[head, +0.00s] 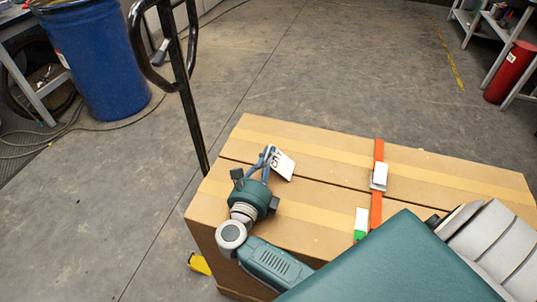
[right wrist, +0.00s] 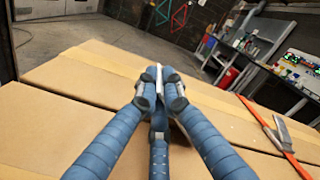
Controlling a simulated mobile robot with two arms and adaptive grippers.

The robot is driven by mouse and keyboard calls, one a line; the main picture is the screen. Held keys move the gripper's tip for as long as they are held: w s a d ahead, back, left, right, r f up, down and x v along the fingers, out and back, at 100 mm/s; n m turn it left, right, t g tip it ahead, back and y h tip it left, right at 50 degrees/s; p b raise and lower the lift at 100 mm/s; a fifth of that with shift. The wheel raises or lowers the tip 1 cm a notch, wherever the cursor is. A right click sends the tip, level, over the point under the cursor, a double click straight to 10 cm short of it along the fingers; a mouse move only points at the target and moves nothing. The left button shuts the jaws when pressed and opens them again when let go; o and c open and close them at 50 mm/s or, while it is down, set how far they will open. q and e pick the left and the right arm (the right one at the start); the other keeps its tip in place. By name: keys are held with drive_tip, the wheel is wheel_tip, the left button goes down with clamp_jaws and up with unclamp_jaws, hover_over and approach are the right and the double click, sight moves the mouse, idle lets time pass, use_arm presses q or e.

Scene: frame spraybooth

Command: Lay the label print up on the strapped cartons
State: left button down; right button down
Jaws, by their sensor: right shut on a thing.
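The label print (head: 284,164) is a small white sheet with dark print. My right gripper (head: 268,158) is shut on it above the left part of the cartons. In the right wrist view the label print (right wrist: 159,76) shows nearly edge-on between the blue fingertips (right wrist: 160,90). The brown strapped cartons (head: 310,212) have tan tape and an orange strap (head: 376,208) with a metal buckle. I cannot tell whether the label print touches the carton top. My left gripper is not in view.
A black upright handle (head: 186,100) stands just beyond the cartons' left end. A small white-and-green item (head: 361,224) sits beside the strap. A blue drum (head: 100,60) is at the back left, a red cylinder (head: 510,72) at the far right. The floor behind is clear.

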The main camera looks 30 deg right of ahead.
drive_tip(key=c, duration=1.8)
unclamp_jaws()
drive_tip(key=shift+c, duration=0.2)
drive_tip(key=v, duration=1.2)
